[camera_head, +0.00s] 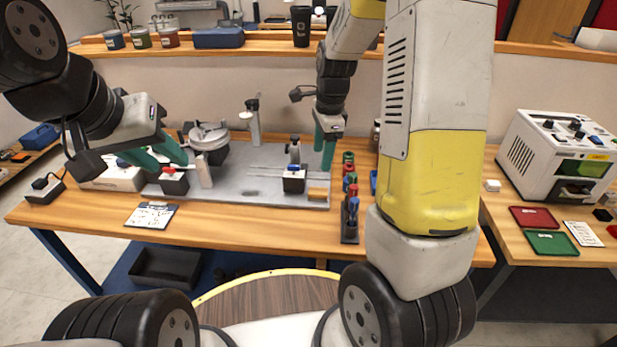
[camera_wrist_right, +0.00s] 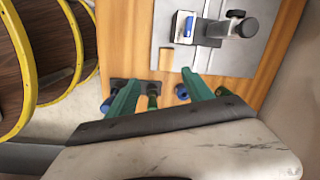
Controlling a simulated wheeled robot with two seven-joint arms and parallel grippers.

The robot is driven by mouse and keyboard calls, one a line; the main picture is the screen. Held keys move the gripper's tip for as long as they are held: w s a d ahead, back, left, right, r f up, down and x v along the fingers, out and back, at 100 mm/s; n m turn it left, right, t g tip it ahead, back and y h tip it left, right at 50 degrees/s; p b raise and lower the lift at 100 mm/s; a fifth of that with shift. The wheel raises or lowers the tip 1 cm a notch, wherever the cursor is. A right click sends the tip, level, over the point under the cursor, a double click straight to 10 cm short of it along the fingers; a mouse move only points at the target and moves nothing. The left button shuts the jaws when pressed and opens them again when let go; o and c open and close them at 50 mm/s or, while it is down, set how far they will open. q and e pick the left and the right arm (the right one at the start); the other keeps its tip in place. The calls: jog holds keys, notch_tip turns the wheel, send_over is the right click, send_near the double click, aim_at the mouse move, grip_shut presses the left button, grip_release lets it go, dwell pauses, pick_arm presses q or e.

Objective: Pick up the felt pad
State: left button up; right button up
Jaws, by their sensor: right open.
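I cannot surely identify the felt pad. A small flat tan piece (camera_head: 318,193) at the front right corner of the grey plate may be it. In the right wrist view a small brownish square (camera_wrist_right: 166,59) at the plate's edge may be the same piece. My right gripper (camera_head: 325,158) is open above the right part of the plate, behind the tan piece in the head view. Its green fingers (camera_wrist_right: 160,85) are apart in the right wrist view, with nothing seen held. My left gripper (camera_head: 166,157) has its green fingers apart over the plate's left part.
The grey plate (camera_head: 250,192) carries a clamp block (camera_head: 294,184), a round fixture and a red-topped block (camera_head: 174,181). A dark rack (camera_head: 349,222) with coloured tools stands to its right. A printed card (camera_head: 151,214) lies in front. A white machine (camera_head: 558,155) stands far right.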

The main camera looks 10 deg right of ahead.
aim_at(318, 190)
jog(key=w+f+m, duration=0.1)
jog(key=f, duration=0.1)
jog(key=f+m, duration=0.1)
jog(key=f, duration=0.2)
jog(key=w+f+m+g, duration=0.1)
jog(key=f, duration=0.1)
jog(key=shift+w+d+f+m+h, duration=0.15)
jog(key=shift+w+d+m+h, duration=0.2)
jog(key=shift+d+m+h, duration=0.05)
jog(key=f, duration=0.5)
jog(key=a+f, duration=0.1)
jog(key=f, duration=0.1)
jog(key=shift+w+f, duration=0.15)
jog(key=shift+f, duration=0.15)
grip_shut()
